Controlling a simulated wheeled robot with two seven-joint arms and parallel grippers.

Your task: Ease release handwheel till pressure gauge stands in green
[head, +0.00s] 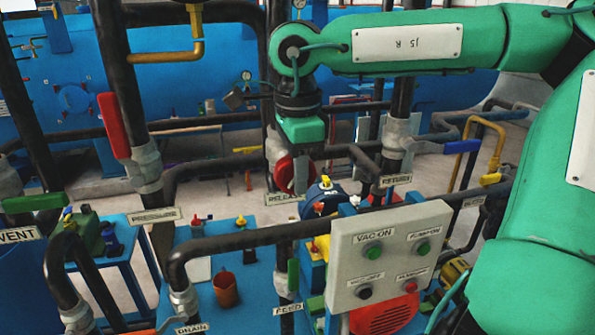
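The red release handwheel (284,174) is on a grey valve above the RELEASE label (285,198), near the middle of the head view. My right gripper (300,172) points down at it from above, with its fingers at the wheel. The wheel and fingers overlap, so I cannot tell whether they are closed on it. A small round gauge (246,75) shows behind, against the blue tank; I cannot tell if it is the pressure gauge, and its needle and colours are too small to read. My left gripper is not in view.
A grey control box (392,262) with VAC ON and other buttons stands in front, right of the wheel. Dark pipes cross around the valve. A red lever (114,125) is on the left pipe, above the PRESSURE label (155,216). Blue benches stand below.

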